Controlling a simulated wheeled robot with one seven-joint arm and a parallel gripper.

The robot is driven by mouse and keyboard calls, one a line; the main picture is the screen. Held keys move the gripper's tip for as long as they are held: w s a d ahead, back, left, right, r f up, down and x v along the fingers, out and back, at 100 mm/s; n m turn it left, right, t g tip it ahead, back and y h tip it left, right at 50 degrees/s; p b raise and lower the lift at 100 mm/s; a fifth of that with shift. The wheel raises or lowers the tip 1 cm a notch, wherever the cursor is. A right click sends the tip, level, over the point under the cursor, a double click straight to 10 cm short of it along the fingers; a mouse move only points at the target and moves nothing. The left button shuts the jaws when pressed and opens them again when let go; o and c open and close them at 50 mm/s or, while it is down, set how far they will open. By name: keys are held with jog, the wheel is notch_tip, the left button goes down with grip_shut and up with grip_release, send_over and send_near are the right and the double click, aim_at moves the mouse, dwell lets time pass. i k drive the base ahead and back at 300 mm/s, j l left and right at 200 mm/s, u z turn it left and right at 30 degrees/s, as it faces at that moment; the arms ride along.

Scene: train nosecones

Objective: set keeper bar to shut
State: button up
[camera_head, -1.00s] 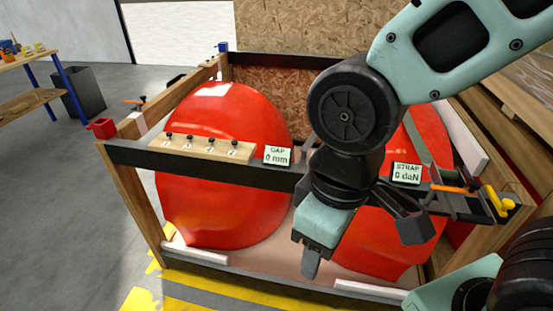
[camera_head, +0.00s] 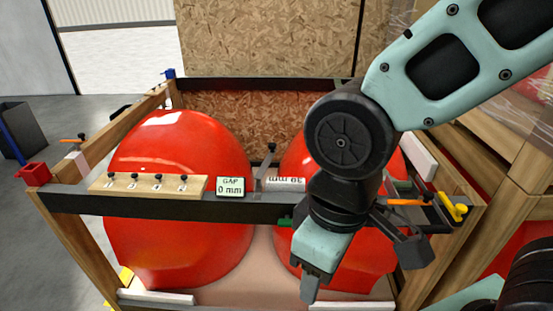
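I cannot tell for certain which part is the keeper bar. A dark front rail (camera_head: 75,203) crosses the wooden crate in front of two red nosecones (camera_head: 180,235). A small grey upright lever (camera_head: 266,165) stands near the rail's middle. An orange handle (camera_head: 408,202) and a yellow latch-like piece (camera_head: 452,207) sit at the rail's right end. My gripper (camera_head: 360,268) hangs in front of the right nosecone, pointing down, its two fingers apart and nothing visible between them. My wrist hides part of the rail and of that nosecone.
A wooden strip with numbered black pegs (camera_head: 148,184) and a "GAP 0 mm" label (camera_head: 230,187) sit on the rail. Wooden crates (camera_head: 515,150) stand close on the right. Open floor lies left.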

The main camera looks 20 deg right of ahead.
aim_at(258, 176)
jog(key=i+u, duration=0.2)
jog(key=u, duration=0.3)
jog(key=i+l+u, duration=0.1)
jog(key=u, duration=0.4)
jog(key=i, duration=0.05)
